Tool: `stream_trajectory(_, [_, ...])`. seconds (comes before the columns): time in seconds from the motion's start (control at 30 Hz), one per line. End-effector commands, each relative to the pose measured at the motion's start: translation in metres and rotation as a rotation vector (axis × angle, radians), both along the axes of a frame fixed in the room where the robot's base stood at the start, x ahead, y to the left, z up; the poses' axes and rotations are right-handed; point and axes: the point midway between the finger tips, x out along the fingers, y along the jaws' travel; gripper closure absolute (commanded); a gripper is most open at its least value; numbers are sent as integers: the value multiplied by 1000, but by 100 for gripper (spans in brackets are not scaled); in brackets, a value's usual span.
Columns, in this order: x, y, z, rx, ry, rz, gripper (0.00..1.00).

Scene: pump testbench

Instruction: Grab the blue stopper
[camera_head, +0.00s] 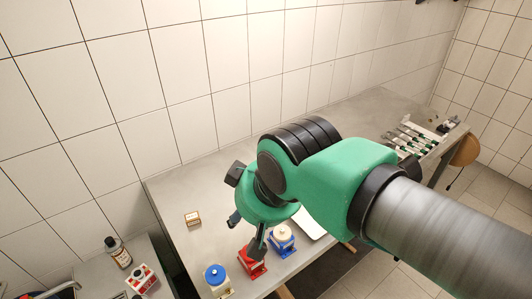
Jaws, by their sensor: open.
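The blue stopper (213,271) is a round blue cap on top of a pale yellow and white pump body (219,289) near the bottom of the view, at the table's front edge. My gripper (246,232) points down above the table, up and to the right of the blue stopper and apart from it. Its dark fingers are spread, with nothing seen between them. One finger overlaps the red pump (248,266) in the picture; I cannot tell whether they touch. The red pump's top is partly hidden.
A blue pump (283,247) with a white stopper (284,231) stands right of the red one. A small brown box (192,219) lies on the metal table (180,192). A bottle (118,251) and a red-and-white box (142,279) stand at lower left. Several tools (410,138) lie at the far right.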

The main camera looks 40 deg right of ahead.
Motion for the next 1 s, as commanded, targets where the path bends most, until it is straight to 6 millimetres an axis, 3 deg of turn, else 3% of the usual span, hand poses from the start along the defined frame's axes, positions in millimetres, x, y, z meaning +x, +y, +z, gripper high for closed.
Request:
stream_trajectory(0.27, [9, -3, 6, -2, 8, -5, 58])
stream_trajectory(0.43, [31, -9, 18, -5, 29, -15, 58])
stream_trajectory(1.0, [160, -59, 58, -18, 136, -70, 58])
